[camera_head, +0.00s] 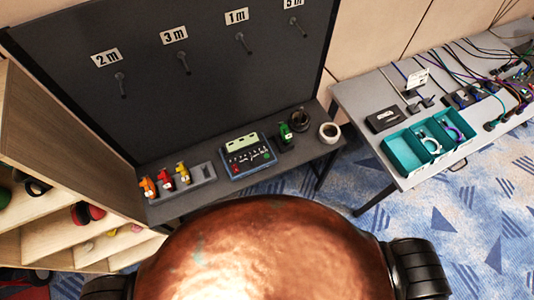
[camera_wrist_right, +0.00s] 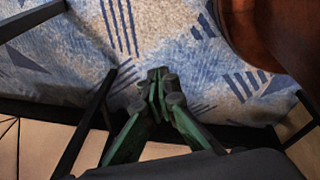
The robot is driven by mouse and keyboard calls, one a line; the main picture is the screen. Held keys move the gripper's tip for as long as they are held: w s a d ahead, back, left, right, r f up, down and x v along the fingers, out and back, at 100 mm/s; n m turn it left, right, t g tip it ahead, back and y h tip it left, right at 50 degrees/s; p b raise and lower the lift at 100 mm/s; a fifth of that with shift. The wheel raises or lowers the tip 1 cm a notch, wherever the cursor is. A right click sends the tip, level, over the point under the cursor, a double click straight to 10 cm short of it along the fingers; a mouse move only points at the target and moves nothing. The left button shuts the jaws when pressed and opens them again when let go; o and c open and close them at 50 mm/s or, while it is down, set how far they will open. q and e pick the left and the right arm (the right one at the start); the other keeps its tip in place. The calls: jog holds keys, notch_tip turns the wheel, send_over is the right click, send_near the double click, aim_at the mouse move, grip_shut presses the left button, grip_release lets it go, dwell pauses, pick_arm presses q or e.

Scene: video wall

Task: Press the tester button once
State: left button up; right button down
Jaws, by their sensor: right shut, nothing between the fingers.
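The tester (camera_head: 248,157) is a blue box with a pale green display and rows of small keys on a dark panel. It lies on the dark bench (camera_head: 190,203) below the black board in the head view. Its keys are too small to read, so I cannot tell for sure which one is the tester button. My right gripper (camera_wrist_right: 158,82) shows in the right wrist view, shut and empty above the blue carpet, with the tester out of that view. My left gripper is in neither view.
A grey holder (camera_head: 199,174) with orange, red and yellow pieces stands left of the tester. A green piece (camera_head: 285,133) and a white roll (camera_head: 329,132) stand to its right. A grey table (camera_head: 400,75) with teal trays stands further right. Shelves (camera_head: 50,205) are at left.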

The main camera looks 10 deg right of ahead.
aim_at(268, 157)
jog(key=w+a+r+n+t+p, duration=0.1)
jog(key=w+a+r+n+p, duration=0.2)
jog(key=w+r, duration=0.6)
jog(key=w+a+r+n+t+y+p, duration=0.1)
jog(key=w+a+r+n+p, duration=0.3)
jog(key=w+r, duration=0.5)
jog(key=w+a+r+n+t+y+p, duration=0.1)
jog(key=w+a+r+n+p, duration=0.3)
jog(key=r, duration=1.1)
jog(key=shift+w+a+r+n+t, duration=0.1)
jog(key=shift+w+a+n+t, duration=0.1)
jog(key=shift+w+a+n, duration=0.6)
jog(key=shift+w+a+r+n+t, duration=0.1)
jog(key=shift+w+a+n+t, duration=0.2)
jog(key=shift+w+a, duration=0.55)
jog(key=shift+w+a+r+n+t, duration=0.1)
jog(key=shift+w+a+n, duration=0.45)
jog(key=shift+w, duration=0.55)
jog(key=w+a+r+n+t+y+p, duration=0.1)
jog(key=w+a+r+n+p, duration=0.3)
jog(key=a+r+n, duration=0.5)
notch_tip(268, 157, up, 4)
jog(key=shift+w+f+n+y, duration=0.25)
jog(key=shift+w+n+y, duration=0.25)
jog(key=shift+w, duration=0.3)
jog(key=shift+a+f, duration=0.1)
jog(key=shift+f, duration=0.05)
